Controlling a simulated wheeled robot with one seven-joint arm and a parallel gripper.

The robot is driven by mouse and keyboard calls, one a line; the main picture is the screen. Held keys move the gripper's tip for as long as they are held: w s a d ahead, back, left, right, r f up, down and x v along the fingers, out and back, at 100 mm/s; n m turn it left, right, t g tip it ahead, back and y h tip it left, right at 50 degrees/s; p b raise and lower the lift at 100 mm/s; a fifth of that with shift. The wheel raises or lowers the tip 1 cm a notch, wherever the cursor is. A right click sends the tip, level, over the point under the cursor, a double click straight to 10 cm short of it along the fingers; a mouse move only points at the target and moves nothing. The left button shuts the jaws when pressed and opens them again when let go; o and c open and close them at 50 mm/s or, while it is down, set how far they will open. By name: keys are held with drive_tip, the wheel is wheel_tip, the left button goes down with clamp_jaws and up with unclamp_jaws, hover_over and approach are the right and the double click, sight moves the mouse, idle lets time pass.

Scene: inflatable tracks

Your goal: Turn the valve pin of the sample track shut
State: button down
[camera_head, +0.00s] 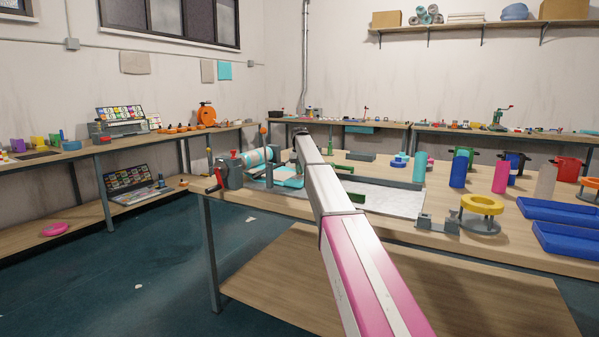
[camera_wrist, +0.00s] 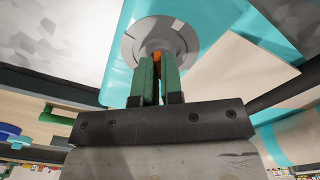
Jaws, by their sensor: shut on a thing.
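The sample track is a turquoise and cream sheet (camera_head: 290,178) on the near bench in the head view. It fills much of the wrist view as turquoise (camera_wrist: 122,75) and cream areas. A grey round valve base (camera_wrist: 133,48) sits on it in the wrist view. My gripper (camera_wrist: 159,62) reaches this base with its green fingers close together. A bit of the orange valve pin (camera_wrist: 157,57) shows between the fingertips. The fingers hide most of the pin, so its turn angle cannot be told. In the head view my arm hides the gripper and the valve.
A grey crank roller (camera_head: 232,172) with a turquoise roll (camera_head: 257,157) stands left of the sheet. A yellow ring on a stand (camera_head: 482,204), several coloured cylinders and blue trays (camera_head: 563,210) occupy the bench's right side. A pale board (camera_head: 390,198) lies mid-bench.

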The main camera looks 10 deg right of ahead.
drive_tip(key=m, duration=0.3)
drive_tip(key=shift+m, duration=2.2)
drive_tip(key=c, duration=1.3)
unclamp_jaws()
drive_tip(key=shift+o, duration=0.2)
wheel_tip(320, 180, up, 11)
drive_tip(key=shift+f, duration=0.1)
